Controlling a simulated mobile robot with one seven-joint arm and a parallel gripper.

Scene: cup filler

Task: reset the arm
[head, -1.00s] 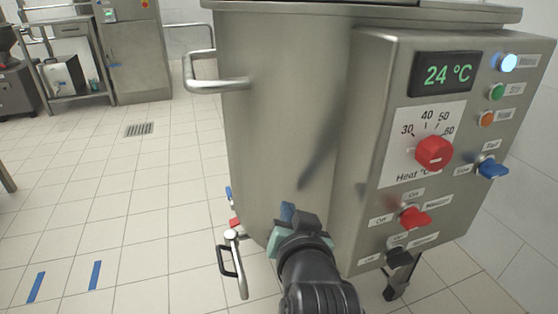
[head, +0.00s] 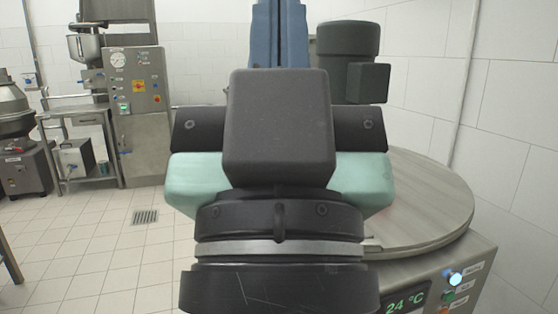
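My gripper (head: 280,35) is raised upright and very close to the head camera, filling the middle of the view. Its dark housing and pale green sides face me. The blue finger part points up and is cut off by the top edge. The kettle's round lid (head: 425,205) shows to the right of my gripper.
The kettle's control box (head: 462,268) with its 24 °C display is at lower right. A dark cylindrical unit (head: 348,55) stands behind my gripper. A steel cabinet (head: 138,105) and side table stand back left.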

